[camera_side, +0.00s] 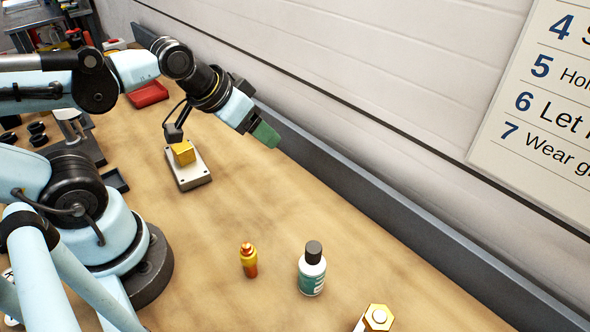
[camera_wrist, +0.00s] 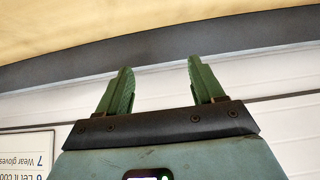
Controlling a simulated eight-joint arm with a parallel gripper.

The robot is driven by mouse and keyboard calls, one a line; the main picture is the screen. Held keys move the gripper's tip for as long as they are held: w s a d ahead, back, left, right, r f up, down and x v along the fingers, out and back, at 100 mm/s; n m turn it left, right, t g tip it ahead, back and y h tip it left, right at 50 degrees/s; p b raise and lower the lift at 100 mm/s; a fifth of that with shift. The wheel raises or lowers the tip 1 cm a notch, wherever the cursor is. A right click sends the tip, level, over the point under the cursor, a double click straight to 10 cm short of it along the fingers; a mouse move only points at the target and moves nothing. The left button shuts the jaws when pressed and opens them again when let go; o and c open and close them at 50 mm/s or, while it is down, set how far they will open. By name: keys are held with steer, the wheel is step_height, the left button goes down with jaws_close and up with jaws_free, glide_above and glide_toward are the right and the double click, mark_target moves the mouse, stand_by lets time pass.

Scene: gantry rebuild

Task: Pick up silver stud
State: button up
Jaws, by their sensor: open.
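I cannot make out a silver stud for certain in either view. A gold hexagonal piece (camera_side: 375,318) with a pale round centre is cut off by the bottom edge of the side view. My gripper (camera_side: 266,134) is raised over the back of the bench near the wall, far from that piece. In the wrist view its two green fingers (camera_wrist: 160,68) stand apart with nothing between them.
A yellow block (camera_side: 183,152) sits on a pale metal plate (camera_side: 189,178) below my gripper. An orange-yellow bottle (camera_side: 249,262) and a white-and-teal bottle with a dark cap (camera_side: 312,272) stand in front. A red tray (camera_side: 148,95) lies behind. A grey rail (camera_side: 400,212) edges the bench.

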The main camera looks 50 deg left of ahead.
steer(key=shift+d, duration=0.1)
steer(key=m+g+h, duration=1.2)
steer(key=m+g, duration=0.2)
steer(key=m, duration=1)
glide_toward(380, 311)
steer(key=shift+y, duration=0.3)
steer(key=x, duration=1.2)
steer(key=shift+s+d+r, duration=0.1)
steer(key=shift+s+d, duration=0.05)
steer(key=shift+d, duration=0.15)
steer(key=shift+c, duration=0.3)
jaws_close()
